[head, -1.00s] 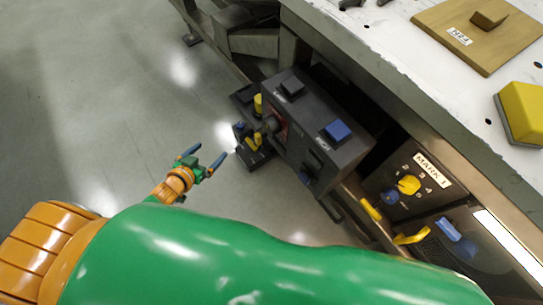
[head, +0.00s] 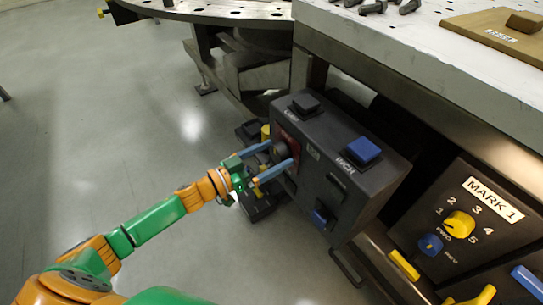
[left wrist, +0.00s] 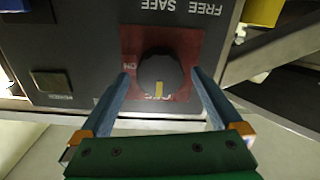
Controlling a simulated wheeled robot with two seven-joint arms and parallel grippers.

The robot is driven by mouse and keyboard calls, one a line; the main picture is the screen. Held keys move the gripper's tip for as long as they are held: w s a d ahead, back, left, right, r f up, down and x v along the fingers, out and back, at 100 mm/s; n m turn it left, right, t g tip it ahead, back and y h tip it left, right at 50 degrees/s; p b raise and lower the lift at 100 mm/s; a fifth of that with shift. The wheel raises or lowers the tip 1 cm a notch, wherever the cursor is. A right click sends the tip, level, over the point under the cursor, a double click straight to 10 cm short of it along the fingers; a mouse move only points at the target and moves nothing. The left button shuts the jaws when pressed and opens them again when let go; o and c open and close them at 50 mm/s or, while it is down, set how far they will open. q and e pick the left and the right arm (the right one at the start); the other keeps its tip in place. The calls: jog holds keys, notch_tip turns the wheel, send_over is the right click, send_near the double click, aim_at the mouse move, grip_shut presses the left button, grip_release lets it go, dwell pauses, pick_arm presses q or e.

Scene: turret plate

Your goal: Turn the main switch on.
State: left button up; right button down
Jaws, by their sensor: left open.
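The main switch is a dark round knob (left wrist: 160,75) with a yellow mark, on a red plate (left wrist: 185,48) on the dark control box. In the left wrist view its yellow mark points toward the bottom of the picture. An ON label shows left of the knob; lettering below it is partly hidden. In the head view the knob (head: 281,149) is on the box's left face. My left gripper (head: 281,155) is open, its blue fingers either side of the knob. In the left wrist view the gripper (left wrist: 160,78) shows gaps beside the knob. My right gripper is out of view.
The control box (head: 325,135) carries a black block and a blue button (head: 363,150) on top. A MARK 1 panel (head: 480,225) with a yellow dial stands at right. The white bench (head: 420,50) lies above. Open floor is at left.

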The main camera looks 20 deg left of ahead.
pick_arm(q)
jog(key=c, duration=1.3)
jog(key=shift+c, duration=0.2)
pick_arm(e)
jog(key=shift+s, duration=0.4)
